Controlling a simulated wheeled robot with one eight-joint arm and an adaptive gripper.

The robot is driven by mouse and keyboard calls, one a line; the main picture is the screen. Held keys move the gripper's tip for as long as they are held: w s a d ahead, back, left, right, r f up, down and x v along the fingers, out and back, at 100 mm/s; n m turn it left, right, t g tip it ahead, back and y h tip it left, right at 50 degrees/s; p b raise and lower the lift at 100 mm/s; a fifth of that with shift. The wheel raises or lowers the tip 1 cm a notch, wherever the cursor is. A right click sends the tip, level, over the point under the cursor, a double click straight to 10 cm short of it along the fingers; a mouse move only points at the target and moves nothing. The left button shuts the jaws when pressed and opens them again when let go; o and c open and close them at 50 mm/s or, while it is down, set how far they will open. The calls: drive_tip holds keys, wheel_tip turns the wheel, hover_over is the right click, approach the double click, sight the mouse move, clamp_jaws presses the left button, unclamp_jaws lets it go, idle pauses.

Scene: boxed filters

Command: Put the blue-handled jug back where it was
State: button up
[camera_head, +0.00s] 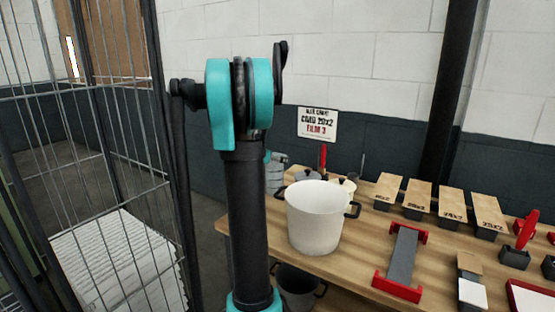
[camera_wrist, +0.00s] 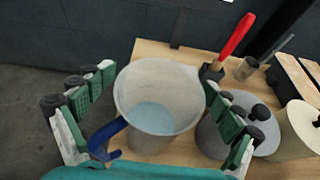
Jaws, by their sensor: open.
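The blue-handled jug is a translucent grey vessel (camera_wrist: 158,95) standing upright on the wooden table in the wrist view. Its blue handle (camera_wrist: 106,133) points to the lower left. In the head view the grey jug (camera_head: 275,175) shows partly behind my arm, at the table's back left. My gripper (camera_wrist: 155,108) is open, its green-padded fingers spread on the left and right of the jug. I cannot tell whether a finger touches it.
A large white pot (camera_head: 315,225) stands near the table's front left edge. A grey lidded pot (camera_wrist: 240,120) and a cream pot (camera_wrist: 298,130) stand right of the jug. A red-handled tool (camera_wrist: 235,40) stands behind it. A wire cage (camera_head: 120,130) is at the left.

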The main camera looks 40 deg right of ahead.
drive_tip(key=v, duration=1)
